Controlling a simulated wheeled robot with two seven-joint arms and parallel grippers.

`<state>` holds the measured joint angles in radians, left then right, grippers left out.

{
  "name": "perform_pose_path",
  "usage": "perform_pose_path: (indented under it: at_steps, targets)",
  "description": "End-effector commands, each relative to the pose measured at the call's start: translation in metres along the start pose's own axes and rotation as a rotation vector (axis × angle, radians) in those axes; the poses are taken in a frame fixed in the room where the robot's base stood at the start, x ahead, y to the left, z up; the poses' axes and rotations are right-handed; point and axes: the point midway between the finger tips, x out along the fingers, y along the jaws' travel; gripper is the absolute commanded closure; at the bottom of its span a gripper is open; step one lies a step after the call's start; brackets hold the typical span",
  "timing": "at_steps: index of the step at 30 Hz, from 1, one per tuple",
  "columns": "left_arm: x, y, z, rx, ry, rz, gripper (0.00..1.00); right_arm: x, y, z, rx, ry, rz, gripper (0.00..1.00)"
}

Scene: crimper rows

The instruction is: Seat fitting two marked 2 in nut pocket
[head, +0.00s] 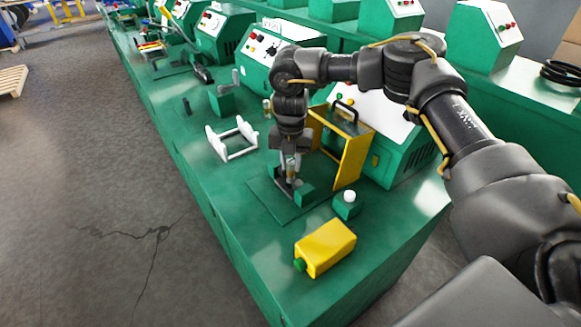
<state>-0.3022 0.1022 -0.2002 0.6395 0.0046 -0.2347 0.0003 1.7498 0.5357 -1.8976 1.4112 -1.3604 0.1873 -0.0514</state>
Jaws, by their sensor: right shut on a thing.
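My right gripper (290,176) comes in from the right and points down over a dark green plate on the bench. It is shut on a small metallic piece (291,162), which looks like a fitting. Its marking is too small to read, and the fingers partly hide it. A small green block (304,195) stands on the plate (280,208) just beside and below the fingertips. I cannot tell whether this block is the nut pocket, or whether the held piece touches anything. My left gripper is not in view.
A yellow box (325,248) with a green end lies near the front edge. A green block with a white knob (349,196) stands right of the plate. A yellow guard frame (355,160) stands close behind my gripper. A white cradle (232,140) stands to the left.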

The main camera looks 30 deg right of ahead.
Motion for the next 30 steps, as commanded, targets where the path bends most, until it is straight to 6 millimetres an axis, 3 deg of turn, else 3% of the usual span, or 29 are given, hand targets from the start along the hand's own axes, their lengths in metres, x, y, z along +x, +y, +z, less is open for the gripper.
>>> perform_pose_path:
  at_steps: [4, 16, 17, 21, 30]
  targets:
    - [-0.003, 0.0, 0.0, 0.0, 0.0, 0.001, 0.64, 0.021, 0.0, -0.002, -0.002, 0.003, -0.003, 1.0]
    - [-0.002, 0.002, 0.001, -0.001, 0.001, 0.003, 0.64, 0.027, 0.001, -0.001, -0.002, 0.002, -0.001, 1.0]
    - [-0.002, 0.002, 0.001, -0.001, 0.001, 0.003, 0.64, 0.026, 0.001, -0.001, -0.002, 0.001, -0.001, 0.73]
    - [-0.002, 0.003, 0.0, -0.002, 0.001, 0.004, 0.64, 0.026, 0.001, -0.001, -0.002, 0.001, -0.001, 0.55]
    - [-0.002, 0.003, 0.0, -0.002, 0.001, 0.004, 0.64, 0.024, 0.001, -0.001, -0.002, 0.001, -0.001, 0.55]
